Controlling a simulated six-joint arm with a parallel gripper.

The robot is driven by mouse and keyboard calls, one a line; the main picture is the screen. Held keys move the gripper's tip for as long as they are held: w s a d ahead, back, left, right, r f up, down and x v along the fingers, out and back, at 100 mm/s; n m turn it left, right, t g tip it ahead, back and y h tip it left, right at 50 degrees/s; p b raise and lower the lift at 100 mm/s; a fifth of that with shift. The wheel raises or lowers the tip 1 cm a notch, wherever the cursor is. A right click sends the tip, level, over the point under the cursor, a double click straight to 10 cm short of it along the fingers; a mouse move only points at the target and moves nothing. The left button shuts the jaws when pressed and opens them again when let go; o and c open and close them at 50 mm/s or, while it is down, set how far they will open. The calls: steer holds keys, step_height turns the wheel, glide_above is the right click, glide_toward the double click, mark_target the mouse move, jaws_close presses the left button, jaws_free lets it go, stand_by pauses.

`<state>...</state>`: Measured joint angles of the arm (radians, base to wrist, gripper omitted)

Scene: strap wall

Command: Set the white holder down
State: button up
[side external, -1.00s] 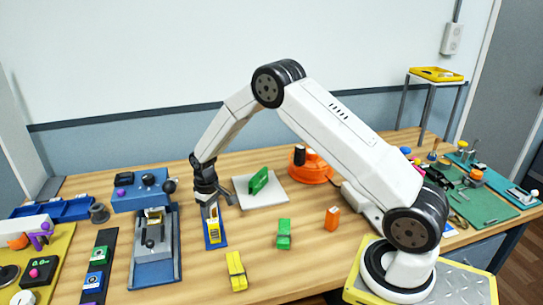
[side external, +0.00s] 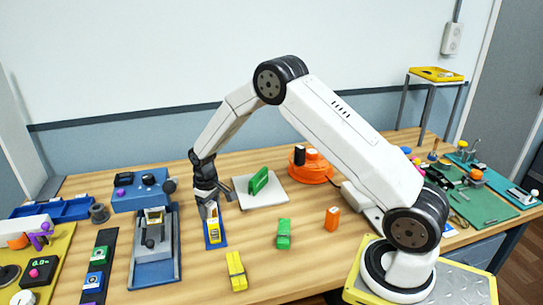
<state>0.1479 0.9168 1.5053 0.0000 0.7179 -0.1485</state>
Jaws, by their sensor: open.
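My gripper (side external: 213,197) is open, low over the blue mat (side external: 215,244) at the left-centre of the table. A small white piece (side external: 204,211), which looks like the white holder, shows just under the fingers beside a yellow block (side external: 214,230) on that mat. The fingers hide part of it, so I cannot tell whether it touches them or rests fully on the mat.
A white plate (side external: 280,197) with a green piece (side external: 258,181) lies to the right. A blue-grey press (side external: 153,260) stands close on the left. An orange turntable (side external: 318,175) is behind.

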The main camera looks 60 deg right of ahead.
mark_target(210, 204)
step_height(210, 204, up, 11)
steer(key=shift+f, duration=0.1)
stand_by(0.4)
stand_by(0.5)
steer(key=s+a+t, duration=0.1)
steer(key=s+a, duration=0.2)
steer(key=s, duration=0.8)
steer(key=s+a+r+t, duration=0.1)
steer(key=s+a, duration=0.3)
steer(key=s, duration=0.8)
steer(key=shift+a+t, duration=0.3)
